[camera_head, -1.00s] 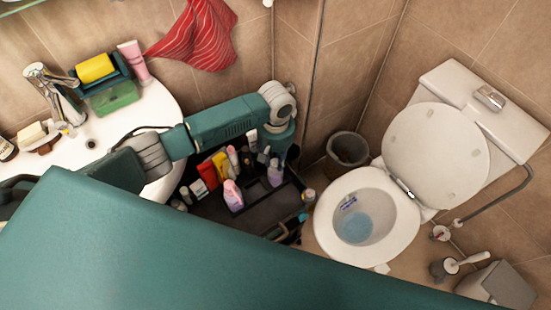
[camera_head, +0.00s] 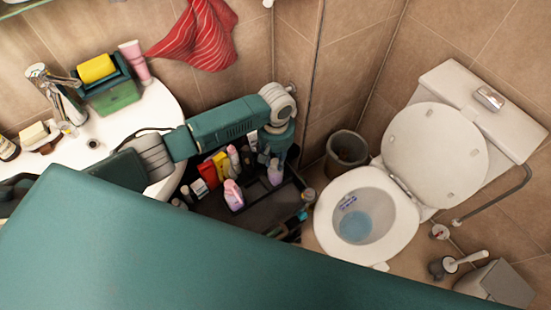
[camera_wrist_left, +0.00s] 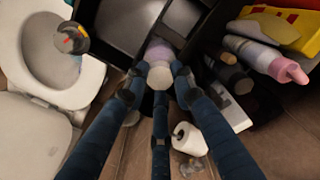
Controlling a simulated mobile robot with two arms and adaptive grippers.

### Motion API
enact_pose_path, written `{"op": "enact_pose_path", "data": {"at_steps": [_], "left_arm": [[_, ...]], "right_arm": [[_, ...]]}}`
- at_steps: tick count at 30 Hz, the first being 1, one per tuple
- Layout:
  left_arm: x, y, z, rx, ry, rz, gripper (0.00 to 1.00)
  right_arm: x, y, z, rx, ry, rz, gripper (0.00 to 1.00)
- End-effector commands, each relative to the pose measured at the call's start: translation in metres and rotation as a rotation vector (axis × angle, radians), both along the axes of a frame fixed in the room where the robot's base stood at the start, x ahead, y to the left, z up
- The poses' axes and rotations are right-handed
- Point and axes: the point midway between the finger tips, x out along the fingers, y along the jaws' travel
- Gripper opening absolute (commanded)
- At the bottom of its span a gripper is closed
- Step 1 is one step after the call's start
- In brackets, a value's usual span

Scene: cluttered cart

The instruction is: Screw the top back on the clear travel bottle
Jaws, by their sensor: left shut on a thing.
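My left gripper (camera_wrist_left: 160,78) has its fingers closed around a small pale, round-topped thing (camera_wrist_left: 159,76). A lilac part (camera_wrist_left: 158,50) shows just beyond it, but I cannot tell whether the two are joined. In the head view my left arm reaches over the dark cart tray (camera_head: 262,214), and its wrist hides most of the gripper. A lilac bottle (camera_head: 275,173) stands upright in the tray just below that wrist. I cannot make out which thing is the clear travel bottle or its top. My right gripper is not visible.
A pink-and-lilac bottle (camera_head: 233,195), a yellow pack (camera_head: 221,165) and a red pack (camera_head: 208,175) crowd the tray's left and back. The toilet bowl (camera_head: 326,222) stands close to its right. A dark bin (camera_head: 346,150) is behind. The tray's middle is fairly clear.

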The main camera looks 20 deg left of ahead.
Motion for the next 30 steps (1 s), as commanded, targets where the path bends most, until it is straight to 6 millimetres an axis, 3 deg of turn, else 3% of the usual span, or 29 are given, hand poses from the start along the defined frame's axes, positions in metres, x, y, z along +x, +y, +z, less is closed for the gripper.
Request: {"op": "enact_pose_path", "data": {"at_steps": [30], "left_arm": [[-0.0003,-0.0003,-0.0017,0.0,0.0,0.0,0.04]], "right_arm": [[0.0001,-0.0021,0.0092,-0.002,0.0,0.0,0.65]]}}
